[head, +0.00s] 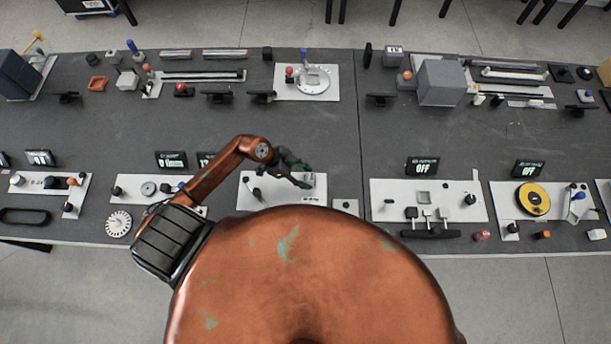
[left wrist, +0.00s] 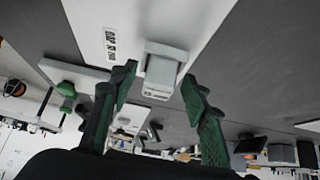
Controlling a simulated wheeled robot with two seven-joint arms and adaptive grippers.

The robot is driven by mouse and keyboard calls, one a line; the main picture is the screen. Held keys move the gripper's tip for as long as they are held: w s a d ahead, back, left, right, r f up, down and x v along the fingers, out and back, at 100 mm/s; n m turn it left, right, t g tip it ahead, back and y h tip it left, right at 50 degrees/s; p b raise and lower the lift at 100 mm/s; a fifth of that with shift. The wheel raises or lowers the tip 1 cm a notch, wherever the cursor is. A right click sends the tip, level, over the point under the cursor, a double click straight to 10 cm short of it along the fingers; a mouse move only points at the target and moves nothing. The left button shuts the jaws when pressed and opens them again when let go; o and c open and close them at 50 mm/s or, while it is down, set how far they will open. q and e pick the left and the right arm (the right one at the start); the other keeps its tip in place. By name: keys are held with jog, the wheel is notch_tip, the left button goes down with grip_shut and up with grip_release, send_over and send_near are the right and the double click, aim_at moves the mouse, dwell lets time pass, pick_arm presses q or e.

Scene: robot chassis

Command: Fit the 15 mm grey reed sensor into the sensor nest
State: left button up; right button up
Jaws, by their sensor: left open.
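My left gripper (head: 302,184) is over the white plate (head: 247,201) in the middle of the table in the head view. In the left wrist view the left gripper (left wrist: 160,82) is open, its green-padded fingers apart. A small light grey block (left wrist: 168,52) on the white plate (left wrist: 125,18) shows between and just beyond the fingertips; I cannot tell whether it is the reed sensor or the sensor nest. The fingers do not visibly close on it. In the head view the gripper and arm hide part of this plate. My right gripper is not in view.
Plates with fixtures stand on both sides, including one with a yellow disc (head: 533,199). A small display (head: 422,167) stands right of the gripper. A grey box (head: 441,82) stands at the back right. The table's middle strip is mostly clear.

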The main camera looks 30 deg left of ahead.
pick_arm(q)
jog(key=v, duration=1.2)
jog(key=shift+r, duration=0.1)
dwell(0.4)
